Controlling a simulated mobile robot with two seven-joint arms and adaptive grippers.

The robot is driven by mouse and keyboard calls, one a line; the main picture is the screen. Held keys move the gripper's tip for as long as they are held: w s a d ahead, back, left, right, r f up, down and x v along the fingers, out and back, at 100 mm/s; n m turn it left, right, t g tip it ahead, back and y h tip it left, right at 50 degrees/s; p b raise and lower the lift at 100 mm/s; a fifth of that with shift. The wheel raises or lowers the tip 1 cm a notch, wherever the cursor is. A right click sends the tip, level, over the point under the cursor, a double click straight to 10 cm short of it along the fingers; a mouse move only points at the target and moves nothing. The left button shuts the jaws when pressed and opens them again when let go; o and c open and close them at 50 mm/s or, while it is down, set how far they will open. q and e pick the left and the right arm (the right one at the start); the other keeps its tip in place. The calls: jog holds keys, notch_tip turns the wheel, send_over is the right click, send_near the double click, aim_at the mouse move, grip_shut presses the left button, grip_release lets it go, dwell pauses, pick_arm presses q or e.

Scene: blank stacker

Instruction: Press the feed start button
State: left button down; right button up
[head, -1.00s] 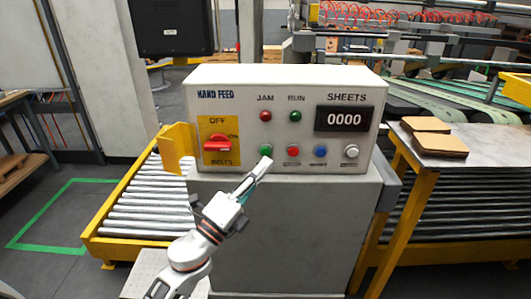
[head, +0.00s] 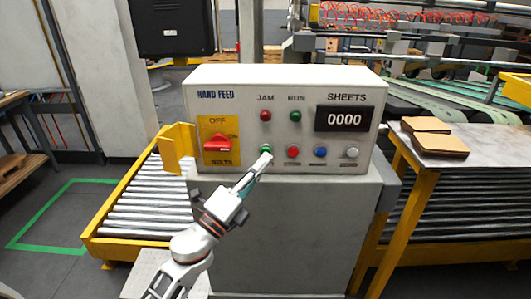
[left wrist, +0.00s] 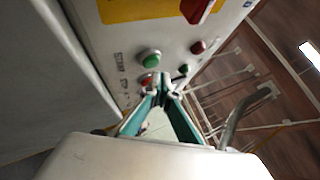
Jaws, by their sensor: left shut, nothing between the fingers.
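The feed control box (head: 210,80) has a row of buttons along its lower front. The green button (head: 265,149) is at the left of that row and also shows in the left wrist view (left wrist: 150,58). My left gripper (head: 265,160) is shut and empty, its tips just below the green button in the head view. In the left wrist view its teal fingers (left wrist: 163,84) meet near the panel, below and right of the green button. I cannot tell whether they touch the panel. The label under the button is hidden by the fingers. My right gripper is out of view.
A red selector knob (head: 217,143) sits on a yellow plate left of the button. Red (head: 293,151), blue (head: 320,151) and white (head: 352,152) buttons are to the right. The counter (head: 344,118) reads 0000. A yellow-framed roller conveyor (head: 140,205) stands left.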

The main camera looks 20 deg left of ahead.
pick_arm(q)
jog(key=shift+w, duration=0.2)
dwell(0.6)
jog(key=shift+w+a, duration=0.1)
jog(key=shift+w, duration=0.15)
